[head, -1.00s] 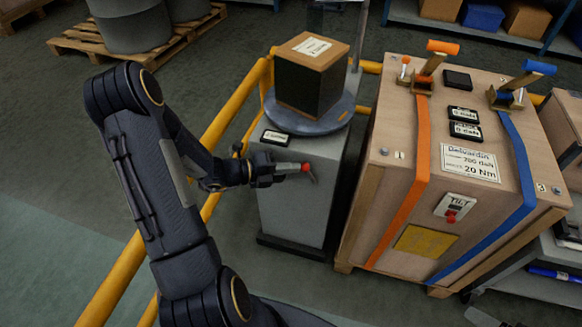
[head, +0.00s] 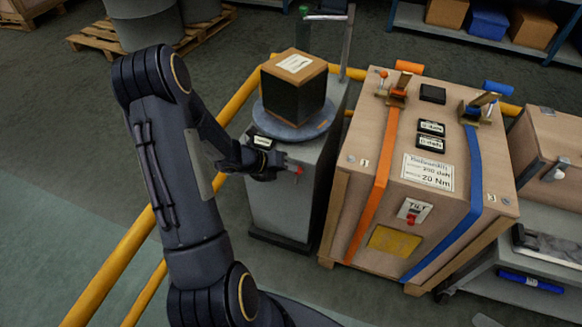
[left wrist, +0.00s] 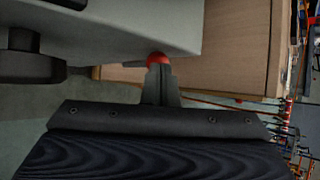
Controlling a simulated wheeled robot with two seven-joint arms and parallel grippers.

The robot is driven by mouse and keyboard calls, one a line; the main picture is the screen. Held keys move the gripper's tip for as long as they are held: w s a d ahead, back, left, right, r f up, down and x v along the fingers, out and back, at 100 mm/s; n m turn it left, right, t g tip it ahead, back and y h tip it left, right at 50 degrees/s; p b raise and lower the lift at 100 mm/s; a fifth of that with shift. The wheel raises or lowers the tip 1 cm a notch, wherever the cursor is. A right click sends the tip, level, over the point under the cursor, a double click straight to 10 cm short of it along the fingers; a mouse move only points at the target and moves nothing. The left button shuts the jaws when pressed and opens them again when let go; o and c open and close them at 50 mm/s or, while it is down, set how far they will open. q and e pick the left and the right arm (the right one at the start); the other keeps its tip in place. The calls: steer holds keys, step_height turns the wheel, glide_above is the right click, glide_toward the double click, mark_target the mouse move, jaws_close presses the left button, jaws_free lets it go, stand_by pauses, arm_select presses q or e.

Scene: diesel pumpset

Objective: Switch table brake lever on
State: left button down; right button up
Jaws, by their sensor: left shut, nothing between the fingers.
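The brake lever's red knob (head: 298,170) is on the front of the grey pedestal, under the round blue-grey table (head: 292,130). My left gripper (head: 280,170) is at the knob, with its fingers shut and nothing held between them. In the left wrist view the red knob (left wrist: 157,59) shows just beyond the tips of my shut left gripper (left wrist: 160,72), against the grey pedestal (left wrist: 110,25). I cannot tell whether the tips touch it. Most of the lever's bar is hidden. My right gripper is not in view.
A dark box with a cardboard top (head: 294,88) stands on the round table. Close to the right is a wooden crate (head: 360,200) with an orange strap, a blue strap and levers on top. A yellow rail (head: 120,262) runs left of the pedestal.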

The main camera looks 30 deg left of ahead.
arm_select(q)
steer(key=shift+w+d+m+g+y+b, duration=0.2)
steer(key=shift+d+m+g+y+b, duration=0.15)
steer(key=shift+d+y, duration=0.45)
steer(key=shift+d, duration=0.1)
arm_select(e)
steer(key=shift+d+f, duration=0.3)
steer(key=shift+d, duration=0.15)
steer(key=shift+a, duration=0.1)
arm_select(q)
steer(key=shift+r, duration=0.1)
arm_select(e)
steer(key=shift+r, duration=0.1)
arm_select(q)
steer(key=shift+r+p, duration=0.7)
steer(key=shift+p, duration=0.1)
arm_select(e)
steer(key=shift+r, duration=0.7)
